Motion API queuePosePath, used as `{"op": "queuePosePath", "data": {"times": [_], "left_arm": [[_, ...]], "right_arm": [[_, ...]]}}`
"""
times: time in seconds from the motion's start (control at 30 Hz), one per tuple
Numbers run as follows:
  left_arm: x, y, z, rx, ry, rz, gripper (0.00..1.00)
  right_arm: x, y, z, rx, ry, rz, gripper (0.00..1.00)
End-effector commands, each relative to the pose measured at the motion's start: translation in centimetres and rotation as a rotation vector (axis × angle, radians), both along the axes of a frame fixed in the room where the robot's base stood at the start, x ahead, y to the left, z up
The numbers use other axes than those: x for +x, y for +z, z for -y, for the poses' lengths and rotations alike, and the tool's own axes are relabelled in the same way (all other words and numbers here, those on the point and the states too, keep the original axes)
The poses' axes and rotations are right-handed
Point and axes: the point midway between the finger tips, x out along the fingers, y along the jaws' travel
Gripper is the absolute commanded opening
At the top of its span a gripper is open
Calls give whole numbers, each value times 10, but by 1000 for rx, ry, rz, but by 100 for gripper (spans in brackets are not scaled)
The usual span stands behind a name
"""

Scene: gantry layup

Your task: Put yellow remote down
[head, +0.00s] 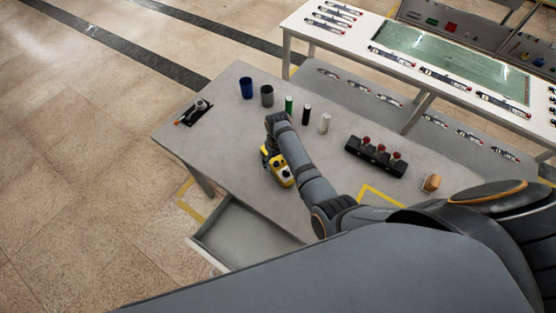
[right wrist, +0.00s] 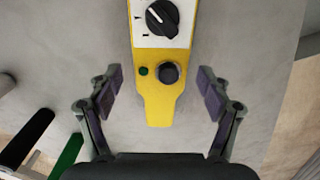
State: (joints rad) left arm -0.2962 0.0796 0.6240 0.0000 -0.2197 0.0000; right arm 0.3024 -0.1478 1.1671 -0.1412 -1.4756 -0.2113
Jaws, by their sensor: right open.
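The yellow remote (head: 284,178) is on the grey table in the head view, beside the end of my right arm. In the right wrist view the yellow remote (right wrist: 157,95) shows a white panel with a black knob, a dark round button and a small green one. My right gripper (right wrist: 158,88) is open, with one finger on each side of the remote's narrow end and a gap on both sides. In the head view my right arm partly hides the gripper. My left gripper is not in view.
The grey table (head: 225,130) carries a blue cup (head: 246,88), a grey cup (head: 267,95), several small cylinders, a black holder with red-topped items (head: 374,157) and a brown block (head: 431,183). An open drawer (head: 245,232) juts from the front. Table left of the remote is clear.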

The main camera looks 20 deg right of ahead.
Motion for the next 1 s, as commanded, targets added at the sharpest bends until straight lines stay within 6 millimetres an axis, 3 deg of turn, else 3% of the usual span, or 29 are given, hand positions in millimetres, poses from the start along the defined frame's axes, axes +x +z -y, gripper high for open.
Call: {"op": "queuePosePath", "data": {"times": [0.03, 0.23, 0.3, 0.6, 1.0], "left_arm": [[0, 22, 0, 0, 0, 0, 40], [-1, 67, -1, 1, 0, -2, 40], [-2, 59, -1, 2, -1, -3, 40], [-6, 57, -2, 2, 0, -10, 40], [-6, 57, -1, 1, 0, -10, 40]], "right_arm": [[1, 21, 0, 1, 0, 2, 79], [1, 63, 0, 0, 0, 2, 79], [2, 70, 0, 1, -1, 6, 79], [1, 108, 0, 0, 1, 2, 79], [1, 110, 0, 0, 0, 1, 79]]}}
